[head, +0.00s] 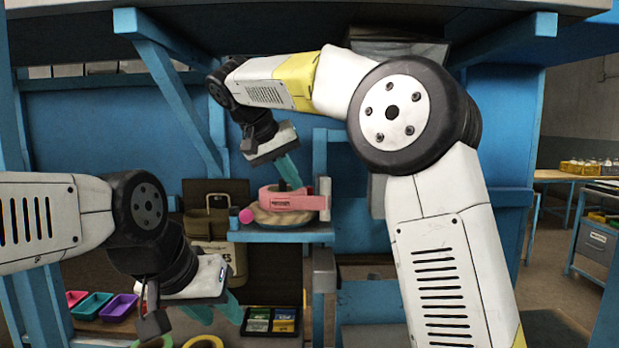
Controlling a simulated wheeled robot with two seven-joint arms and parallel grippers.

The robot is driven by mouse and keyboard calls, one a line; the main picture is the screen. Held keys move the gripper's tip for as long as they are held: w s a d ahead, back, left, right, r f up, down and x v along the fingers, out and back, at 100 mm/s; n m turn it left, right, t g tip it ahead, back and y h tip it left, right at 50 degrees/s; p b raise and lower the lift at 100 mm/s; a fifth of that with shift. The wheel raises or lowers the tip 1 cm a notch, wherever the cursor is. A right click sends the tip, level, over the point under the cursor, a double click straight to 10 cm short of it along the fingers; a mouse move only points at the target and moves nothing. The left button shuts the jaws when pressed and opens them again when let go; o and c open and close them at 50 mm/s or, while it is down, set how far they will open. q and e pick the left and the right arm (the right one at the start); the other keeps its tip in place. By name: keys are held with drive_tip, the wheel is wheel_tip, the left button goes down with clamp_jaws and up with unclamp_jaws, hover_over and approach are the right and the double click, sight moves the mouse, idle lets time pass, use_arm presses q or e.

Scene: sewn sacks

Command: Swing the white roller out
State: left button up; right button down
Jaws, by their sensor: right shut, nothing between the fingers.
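I cannot make out a white roller in the head view; my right arm covers much of the middle and right. A pink clamp-like fixture (294,199) with a round pink knob (246,216) sits on a small blue shelf (285,236), around a tan sack (275,216). My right gripper (293,181) is shut and empty, its teal fingers pointing down just above the pink fixture; I cannot tell if they touch it. My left gripper (217,314) is lower left, its teal fingers apart, with nothing seen between them.
Blue frame posts and a diagonal brace (177,90) stand around the shelf. A bench (603,187) stands far right.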

sight(323, 184)
drive_tip(key=shift+w+d+r, duration=0.1)
drive_tip(key=shift+w+d, duration=0.05)
drive_tip(key=shift+d, duration=0.8)
drive_tip(key=shift+w+d+r, duration=0.1)
drive_tip(key=shift+d, duration=0.85)
drive_tip(key=shift+d, duration=0.1)
drive_tip(key=shift+s+d+n+t+y, duration=0.2)
drive_tip(key=shift+d+n+y, duration=0.05)
drive_tip(key=shift+d+n, duration=0.3)
drive_tip(key=shift+s+d+n+t+y, duration=0.15)
drive_tip(key=shift+d+n+t+y, duration=0.1)
drive_tip(key=shift+d+n, duration=0.25)
drive_tip(key=shift+w+d+n+t+y, duration=0.15)
drive_tip(key=shift+d+n+t+y, duration=0.15)
drive_tip(key=shift+d+n+y, duration=0.75)
drive_tip(key=shift+w+d+n+t+y, duration=0.1)
drive_tip(key=shift+d+n+t+y, duration=0.25)
drive_tip(key=shift+d+n, duration=1.15)
drive_tip(key=shift+d, duration=0.25)
drive_tip(key=shift+f, duration=0.1)
